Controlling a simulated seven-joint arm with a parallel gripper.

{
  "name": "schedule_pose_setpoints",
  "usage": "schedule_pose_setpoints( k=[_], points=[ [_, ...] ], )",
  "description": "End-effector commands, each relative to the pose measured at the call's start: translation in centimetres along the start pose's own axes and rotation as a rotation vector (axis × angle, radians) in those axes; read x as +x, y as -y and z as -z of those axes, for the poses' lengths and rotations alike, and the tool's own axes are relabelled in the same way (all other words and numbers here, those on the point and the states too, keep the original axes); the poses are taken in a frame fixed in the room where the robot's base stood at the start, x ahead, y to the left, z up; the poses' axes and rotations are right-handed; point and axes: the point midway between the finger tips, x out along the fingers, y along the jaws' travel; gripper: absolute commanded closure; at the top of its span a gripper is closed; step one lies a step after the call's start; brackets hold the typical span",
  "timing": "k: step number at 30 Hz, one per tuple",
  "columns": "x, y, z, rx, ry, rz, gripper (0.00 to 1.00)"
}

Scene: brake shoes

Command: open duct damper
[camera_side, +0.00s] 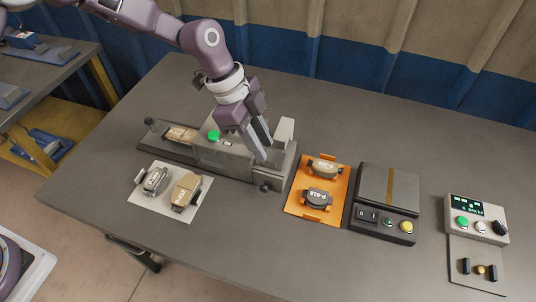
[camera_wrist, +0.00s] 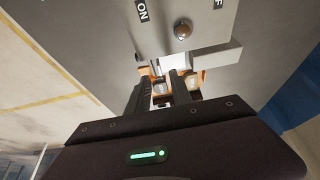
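No part is marked as a duct damper, and I cannot tell for certain which piece it is. A long grey machine (camera_side: 225,158) with a green button (camera_side: 214,135) stands on the table. My gripper (camera_side: 266,150) is tilted down over its right end, beside an upright pale block (camera_side: 285,131). In the wrist view my gripper (camera_wrist: 162,82) has its two dark fingers apart, with nothing seen held between them. A round brass-coloured knob (camera_wrist: 182,28) sits on a grey face between an "ON" label (camera_wrist: 142,11) and a partly cut-off label ending in "F". Whether the fingers touch the machine is unclear.
An orange tray (camera_side: 293,201) with two brake shoes lies right of the machine. A white sheet (camera_side: 148,208) with two more lies in front. A grey box with buttons (camera_side: 386,205) and a control panel (camera_side: 475,219) stand farther right. The table's back right is clear.

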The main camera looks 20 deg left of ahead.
Motion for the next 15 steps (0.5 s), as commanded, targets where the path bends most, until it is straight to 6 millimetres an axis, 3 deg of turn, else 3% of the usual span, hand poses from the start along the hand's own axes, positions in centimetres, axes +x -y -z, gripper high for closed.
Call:
schedule_pose_setpoints(
  k=[6, 15],
  points=[
    [3.7, -0.1, 0.0, -0.001, 0.001, -0.002, 0.74],
    [4.5, 0.0, 0.0, -0.002, 0.001, 0.001, 0.74]
  ],
)
